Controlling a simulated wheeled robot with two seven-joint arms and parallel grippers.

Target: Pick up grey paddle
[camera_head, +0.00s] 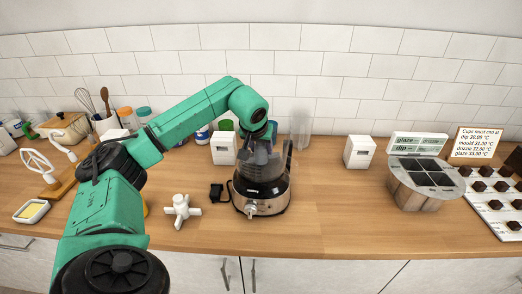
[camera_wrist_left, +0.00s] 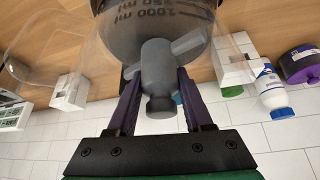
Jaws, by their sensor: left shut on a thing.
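The grey paddle (camera_wrist_left: 160,75) is a hub with short side arms and a rounded dark knob, seen close up in the left wrist view. My left gripper (camera_wrist_left: 160,101) is shut on it, with one purple finger on each side of the hub. In the head view my left gripper (camera_head: 262,143) points down at the clear bowl of a food processor (camera_head: 262,204); the paddle is hard to make out there. The clear bowl with volume marks (camera_wrist_left: 165,18) shows behind the paddle in the wrist view. I cannot tell whether the paddle touches the bowl. My right gripper is not in view.
A white cross-shaped paddle (camera_head: 181,211) and a black plug (camera_head: 217,192) lie left of the processor. White boxes (camera_head: 223,149) (camera_head: 358,152) stand near the wall. A sectioned warmer (camera_head: 422,190) stands right. The counter between processor and warmer is clear.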

